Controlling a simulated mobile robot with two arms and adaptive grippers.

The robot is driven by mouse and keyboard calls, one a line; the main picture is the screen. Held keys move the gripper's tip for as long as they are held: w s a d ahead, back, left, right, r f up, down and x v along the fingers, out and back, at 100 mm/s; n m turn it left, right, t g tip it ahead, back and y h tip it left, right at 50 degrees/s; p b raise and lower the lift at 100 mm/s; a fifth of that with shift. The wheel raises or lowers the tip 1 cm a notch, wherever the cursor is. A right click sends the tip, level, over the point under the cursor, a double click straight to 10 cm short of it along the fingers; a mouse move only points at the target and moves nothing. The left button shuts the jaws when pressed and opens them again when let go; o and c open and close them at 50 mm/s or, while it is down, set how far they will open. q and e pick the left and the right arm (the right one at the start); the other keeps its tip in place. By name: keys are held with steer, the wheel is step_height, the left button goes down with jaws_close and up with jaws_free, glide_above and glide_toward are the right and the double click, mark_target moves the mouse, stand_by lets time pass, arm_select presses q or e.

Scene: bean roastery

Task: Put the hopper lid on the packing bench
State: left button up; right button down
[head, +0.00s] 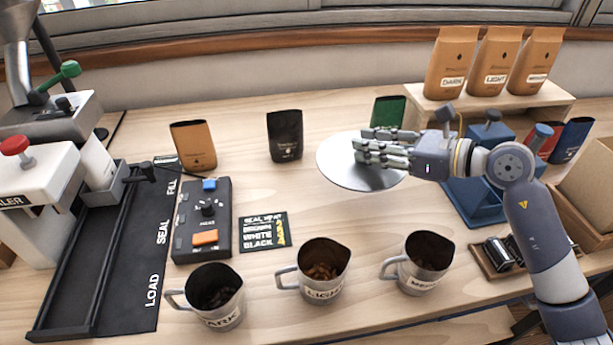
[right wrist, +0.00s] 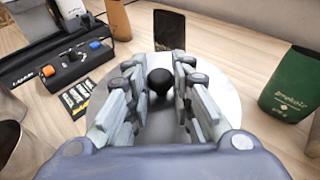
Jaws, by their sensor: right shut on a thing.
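The hopper lid (head: 338,172) is a round, flat silver disc, level over the middle of the packing bench (head: 340,115). My right gripper (head: 362,145) reaches over it from the right and is shut on its knob. In the right wrist view, the black knob (right wrist: 160,80) sits between the fingers of my right gripper (right wrist: 160,88), with the lid's silver plate (right wrist: 228,92) spread out below them. I cannot tell whether the lid's underside touches the bench top. My left gripper is not in view.
A black pouch (head: 285,136) and a green pouch (head: 388,111) stand behind the lid. Metal jugs (head: 323,268) line the front. A control box (head: 202,222) and sealer (head: 45,190) are left. A blue device (head: 470,205) is right. Bare wood shows left of the lid.

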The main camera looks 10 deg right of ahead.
step_height(320, 180, down, 6)
steer(key=shift+f, duration=0.15)
step_height(320, 180, down, 4)
steer(key=shift+r, duration=0.15)
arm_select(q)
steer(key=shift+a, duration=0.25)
arm_select(e)
steer(key=shift+f, duration=0.2)
steer(key=c, duration=1.4)
jaws_free()
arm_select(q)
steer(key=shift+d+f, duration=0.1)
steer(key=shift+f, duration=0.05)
